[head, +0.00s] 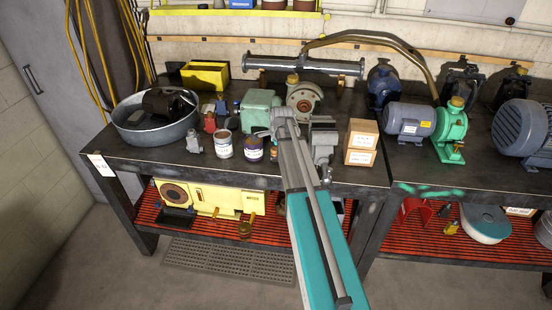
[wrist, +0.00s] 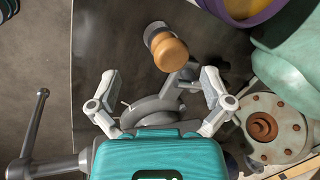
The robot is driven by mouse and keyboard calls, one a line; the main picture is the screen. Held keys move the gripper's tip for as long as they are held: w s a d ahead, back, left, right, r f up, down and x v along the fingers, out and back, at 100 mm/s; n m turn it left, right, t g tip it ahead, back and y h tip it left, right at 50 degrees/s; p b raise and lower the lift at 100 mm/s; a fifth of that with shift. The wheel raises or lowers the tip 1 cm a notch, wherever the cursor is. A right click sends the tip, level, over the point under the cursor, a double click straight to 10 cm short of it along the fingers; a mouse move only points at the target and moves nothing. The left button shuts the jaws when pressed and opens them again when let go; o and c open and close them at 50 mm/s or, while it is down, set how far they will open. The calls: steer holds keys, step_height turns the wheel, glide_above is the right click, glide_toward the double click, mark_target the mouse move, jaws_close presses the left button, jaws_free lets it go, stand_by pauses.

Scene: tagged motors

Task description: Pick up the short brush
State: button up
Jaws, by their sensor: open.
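The short brush looks to be the small piece with a rounded wooden knob and a grey collar in the wrist view (wrist: 167,52); its lower part is hard to make out. In the head view a small orange-brown piece (head: 274,153) beside the purple-labelled can seems to be the same thing. My gripper (wrist: 160,88) is open, with its two fingers spread and nothing held between them. The knob lies beyond the fingertips, roughly centred between them. In the head view my gripper (head: 277,128) is above the bench, and my arm hides part of the area.
A grey vise (head: 323,140) and wooden boxes (head: 361,142) stand right of my arm. A purple-labelled can (head: 251,148), a white can (head: 223,143) and a green housing (head: 259,108) crowd the left. A flanged pump (wrist: 275,130) is close to the right finger.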

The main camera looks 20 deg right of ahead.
mark_target(276, 151)
steer(key=shift+f, duration=0.2)
stand_by(0.3)
steer(key=shift+b+x, duration=2.5)
steer(key=shift+x, duration=0.05)
steer(key=c, duration=1.4)
